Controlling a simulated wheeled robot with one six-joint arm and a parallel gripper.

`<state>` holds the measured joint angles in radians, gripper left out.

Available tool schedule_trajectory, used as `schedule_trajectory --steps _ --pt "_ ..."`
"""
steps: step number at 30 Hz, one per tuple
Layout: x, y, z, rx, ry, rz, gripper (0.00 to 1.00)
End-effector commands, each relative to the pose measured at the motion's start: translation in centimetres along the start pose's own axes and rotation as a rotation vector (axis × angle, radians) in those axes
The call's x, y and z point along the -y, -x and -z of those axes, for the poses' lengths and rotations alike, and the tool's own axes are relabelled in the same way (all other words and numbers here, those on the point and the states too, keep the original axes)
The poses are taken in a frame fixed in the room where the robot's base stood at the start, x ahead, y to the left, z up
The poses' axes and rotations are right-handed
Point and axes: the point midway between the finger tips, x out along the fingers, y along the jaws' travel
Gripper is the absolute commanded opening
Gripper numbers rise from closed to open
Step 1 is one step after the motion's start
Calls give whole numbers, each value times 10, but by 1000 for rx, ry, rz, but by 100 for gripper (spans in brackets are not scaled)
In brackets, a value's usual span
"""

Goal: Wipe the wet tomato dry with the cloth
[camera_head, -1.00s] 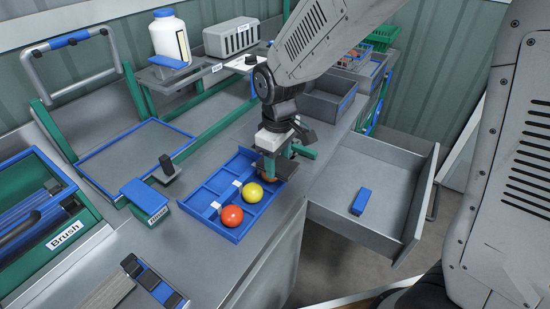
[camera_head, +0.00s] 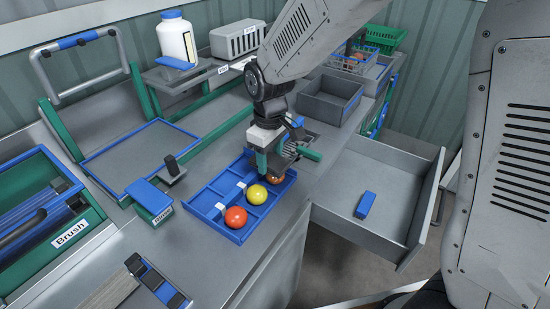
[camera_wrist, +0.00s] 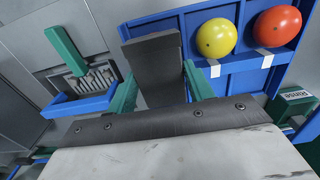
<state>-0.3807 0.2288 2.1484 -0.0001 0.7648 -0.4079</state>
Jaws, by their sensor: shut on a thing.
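A blue divided tray (camera_head: 205,205) on the bench holds a red tomato (camera_head: 236,217), a yellow tomato (camera_head: 256,194) and an orange-brown tomato (camera_head: 276,176). I cannot tell by sight which is wet. My gripper (camera_head: 268,163) points down over the tray's far end, right by the orange-brown tomato and partly covering it. In the wrist view, its green fingers (camera_wrist: 158,92) are shut on a dark grey pad (camera_wrist: 153,66), which may be the folded cloth. The yellow tomato (camera_wrist: 212,38) and red tomato (camera_wrist: 277,25) show there; the third is hidden.
A box labelled Rinse (camera_head: 150,197) stands left of the tray. An open drawer (camera_head: 385,225) with a blue block (camera_head: 365,205) juts out at right. A blue holder with a slotted grey piece (camera_wrist: 85,100) lies close to my gripper. A white bottle (camera_head: 177,40) stands behind.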

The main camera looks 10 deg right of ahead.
Motion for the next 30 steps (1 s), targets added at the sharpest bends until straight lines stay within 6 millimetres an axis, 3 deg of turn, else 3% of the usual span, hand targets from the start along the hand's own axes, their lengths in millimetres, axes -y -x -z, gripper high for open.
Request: schedule_trajectory --steps 17,30 --pt "0 2 8 -2 0 -1 34" --pt "0 36 8 -2 0 -1 34"
